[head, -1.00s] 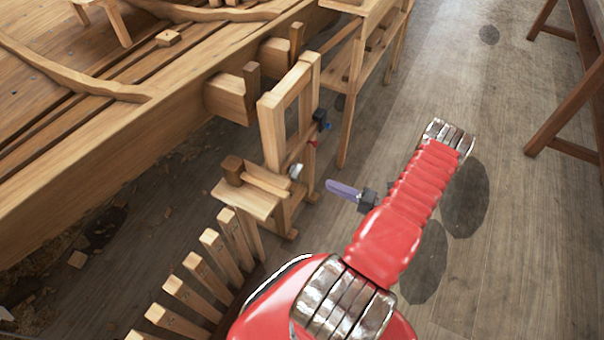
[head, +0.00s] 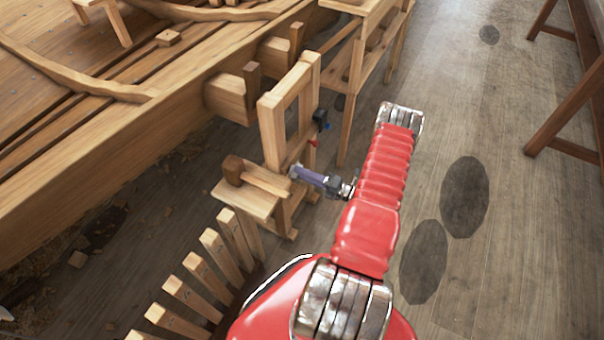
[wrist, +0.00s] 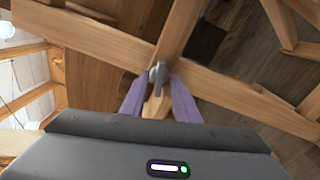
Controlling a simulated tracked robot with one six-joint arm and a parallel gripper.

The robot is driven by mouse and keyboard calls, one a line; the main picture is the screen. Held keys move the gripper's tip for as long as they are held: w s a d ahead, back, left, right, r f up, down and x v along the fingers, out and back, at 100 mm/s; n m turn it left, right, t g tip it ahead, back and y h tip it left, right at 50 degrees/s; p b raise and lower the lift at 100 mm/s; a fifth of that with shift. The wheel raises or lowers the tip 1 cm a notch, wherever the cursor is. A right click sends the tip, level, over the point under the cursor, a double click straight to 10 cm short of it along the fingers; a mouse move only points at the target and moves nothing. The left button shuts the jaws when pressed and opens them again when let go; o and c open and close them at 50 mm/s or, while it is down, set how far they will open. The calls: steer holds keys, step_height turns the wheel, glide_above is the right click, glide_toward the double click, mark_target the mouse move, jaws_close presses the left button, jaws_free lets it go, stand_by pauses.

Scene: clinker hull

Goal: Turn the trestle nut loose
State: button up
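The trestle nut is a grey metal piece with a short downward lever (wrist: 158,76), on the crossing of wooden beams in the wrist view. In the head view it shows as a small pale spot (head: 295,170) on the near side of the wooden trestle (head: 270,135). My gripper (head: 301,173) reaches it from the right, its purple fingers pointing left. In the wrist view my gripper (wrist: 160,78) has one finger on each side of the nut. The fingers stand apart, with the nut between their tips; firm contact is not visible.
A wooden mallet (head: 233,167) lies on the stand beside the trestle. A dark part with blue (head: 320,118) sits on the trestle's right post. The planked hull (head: 120,150) fills the left, with a row of wooden slats (head: 190,290) below.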

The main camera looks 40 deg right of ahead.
steer(key=shift+w+a, duration=0.1)
steer(key=shift+w, duration=0.3)
jaws_close()
steer(key=shift+f+n, duration=0.1)
steer(key=shift+n, duration=0.3)
steer(key=n, duration=0.7)
stand_by(0.4)
steer(key=shift+n, duration=0.3)
